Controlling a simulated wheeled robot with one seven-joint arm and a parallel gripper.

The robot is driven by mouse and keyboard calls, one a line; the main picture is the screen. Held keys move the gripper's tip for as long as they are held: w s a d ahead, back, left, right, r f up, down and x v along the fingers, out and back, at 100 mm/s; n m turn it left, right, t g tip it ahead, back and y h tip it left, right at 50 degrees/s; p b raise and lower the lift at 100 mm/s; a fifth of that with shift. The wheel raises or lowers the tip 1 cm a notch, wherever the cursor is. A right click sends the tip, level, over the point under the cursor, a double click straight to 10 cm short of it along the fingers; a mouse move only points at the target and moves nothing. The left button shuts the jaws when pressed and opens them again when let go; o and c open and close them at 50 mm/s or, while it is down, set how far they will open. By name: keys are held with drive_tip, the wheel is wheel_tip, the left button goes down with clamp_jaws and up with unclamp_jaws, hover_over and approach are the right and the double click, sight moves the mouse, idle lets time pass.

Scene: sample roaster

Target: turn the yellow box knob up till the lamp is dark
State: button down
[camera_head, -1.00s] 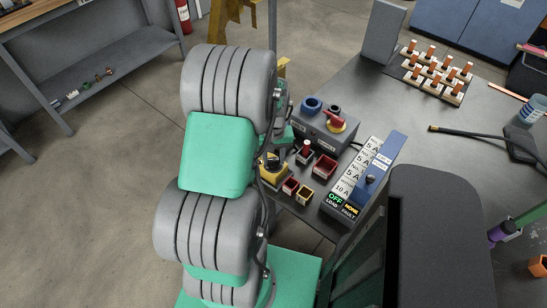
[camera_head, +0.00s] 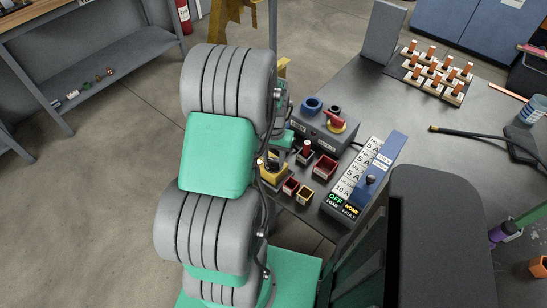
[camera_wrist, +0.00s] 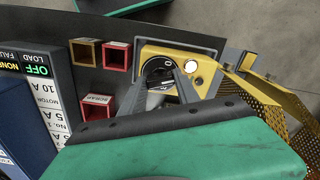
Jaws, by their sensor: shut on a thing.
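The yellow box (camera_wrist: 207,72) shows in the wrist view, with a dark round dial, a "0" mark and a pale round lamp (camera_wrist: 190,67) at its right. The lamp looks bright white. My gripper (camera_wrist: 162,82) reaches over the dial from below, its two grey fingers shut on the knob (camera_wrist: 157,86). The fingers hide much of the knob, so its pointer angle cannot be told. In the head view the yellow box (camera_head: 272,181) stands at the table's left edge, partly hidden by my arm.
Red and yellow square bins (camera_wrist: 116,57) sit beside the box. A label panel (camera_head: 352,180) reading OFF and NONE is to the right. Perforated yellow metal (camera_wrist: 255,100) is near my gripper's right side.

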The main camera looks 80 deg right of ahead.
sight(274, 160)
drive_tip(key=c, duration=0.9)
unclamp_jaws()
wheel_tip(274, 160, up, 8)
drive_tip(key=shift+f, duration=0.1)
